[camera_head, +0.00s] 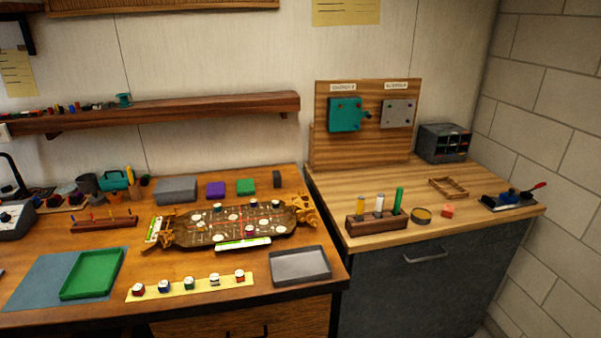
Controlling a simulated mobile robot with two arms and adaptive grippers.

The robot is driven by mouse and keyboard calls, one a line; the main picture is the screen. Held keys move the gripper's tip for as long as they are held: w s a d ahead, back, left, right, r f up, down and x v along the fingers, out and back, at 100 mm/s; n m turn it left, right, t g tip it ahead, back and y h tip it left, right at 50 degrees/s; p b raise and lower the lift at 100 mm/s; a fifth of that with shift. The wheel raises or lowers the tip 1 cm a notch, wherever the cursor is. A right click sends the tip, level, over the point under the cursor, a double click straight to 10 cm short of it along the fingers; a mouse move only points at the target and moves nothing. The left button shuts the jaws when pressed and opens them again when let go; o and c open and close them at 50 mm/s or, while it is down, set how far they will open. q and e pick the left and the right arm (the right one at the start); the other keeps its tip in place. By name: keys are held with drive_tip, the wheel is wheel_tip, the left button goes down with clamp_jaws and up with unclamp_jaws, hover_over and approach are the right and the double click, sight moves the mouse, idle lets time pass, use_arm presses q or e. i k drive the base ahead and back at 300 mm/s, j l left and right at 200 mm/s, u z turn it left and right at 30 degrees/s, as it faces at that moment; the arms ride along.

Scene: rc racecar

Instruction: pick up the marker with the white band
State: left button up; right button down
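A wooden block (377,224) on the right-hand counter holds three upright cylinders: one yellow (360,208), one white (379,205) and one green (398,200). On a pale yellow strip (150,292) at the front of the left bench stand several small white-topped pieces. Their bands differ: a red one (138,289), a blue one (164,286), a green one (189,283), a dark and white one (214,280) and another red one (239,276). I cannot tell for sure which item is the white-banded marker. Neither of my grippers is in view.
The racecar chassis (185,233) lies mid-bench. A green tray (93,274) on a blue-grey mat (30,281) is at left; a grey tray (300,266) is at the front right. A round tin (421,216) and red block (447,211) sit beside the wooden block.

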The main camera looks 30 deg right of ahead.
sight(381, 197)
drive_tip(key=z, duration=1.35)
